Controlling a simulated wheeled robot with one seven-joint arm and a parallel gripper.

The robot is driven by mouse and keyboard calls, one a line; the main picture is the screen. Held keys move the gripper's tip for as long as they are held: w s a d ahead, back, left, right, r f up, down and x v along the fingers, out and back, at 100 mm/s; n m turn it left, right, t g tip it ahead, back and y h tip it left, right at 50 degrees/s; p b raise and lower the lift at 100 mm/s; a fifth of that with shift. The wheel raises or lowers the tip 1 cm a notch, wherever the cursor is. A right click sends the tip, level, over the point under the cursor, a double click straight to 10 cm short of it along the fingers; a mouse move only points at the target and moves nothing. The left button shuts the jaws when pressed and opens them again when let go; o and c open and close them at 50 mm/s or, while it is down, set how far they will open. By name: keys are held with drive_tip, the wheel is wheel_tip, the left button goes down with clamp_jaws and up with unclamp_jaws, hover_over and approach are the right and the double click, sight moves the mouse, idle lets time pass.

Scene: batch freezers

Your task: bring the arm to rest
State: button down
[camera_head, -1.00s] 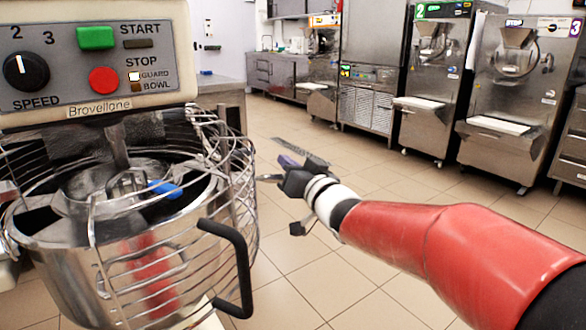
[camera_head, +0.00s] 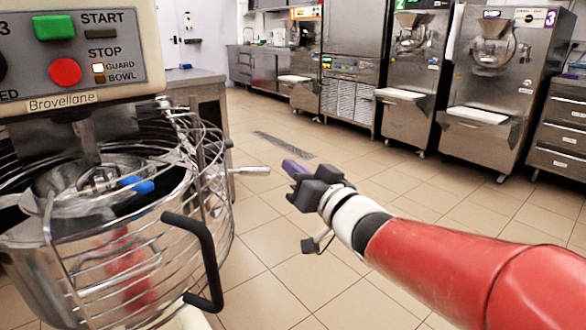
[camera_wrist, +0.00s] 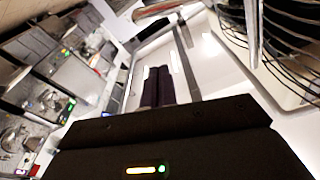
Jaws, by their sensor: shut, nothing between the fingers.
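My gripper (camera_head: 291,170) is at the end of my red arm, in the middle of the head view, over the open tiled floor. It is apart from the mixer (camera_head: 95,205) to its left, with a gap between them. In the wrist view its dark fingers (camera_wrist: 157,86) lie side by side, shut, with nothing between them.
The mixer's wire guard (camera_head: 215,170) and black handle (camera_head: 203,260) stick out towards my gripper. A silver lever (camera_head: 252,170) lies just left of the fingers. Batch freezers (camera_head: 485,95) line the back. The tiled floor (camera_head: 275,235) between is clear.

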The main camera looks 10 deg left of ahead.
drive_tip(key=s+d+f+m+h, duration=0.25)
drive_tip(key=d+h, duration=0.35)
drive_tip(key=d, duration=0.3)
drive_tip(key=s+d+f+m+h, duration=0.1)
drive_tip(key=d+f+m+h, duration=0.25)
drive_tip(key=d+h, duration=0.45)
drive_tip(key=s+d+f+g, duration=0.4)
drive_tip(key=s+f, duration=0.2)
drive_tip(key=s, duration=0.3)
drive_tip(key=s+d+f+g, duration=0.3)
drive_tip(key=s+d+f, duration=0.2)
drive_tip(key=s, duration=0.4)
drive_tip(key=shift+s+d+f+g, duration=0.15)
drive_tip(key=shift+s+f+g, duration=0.25)
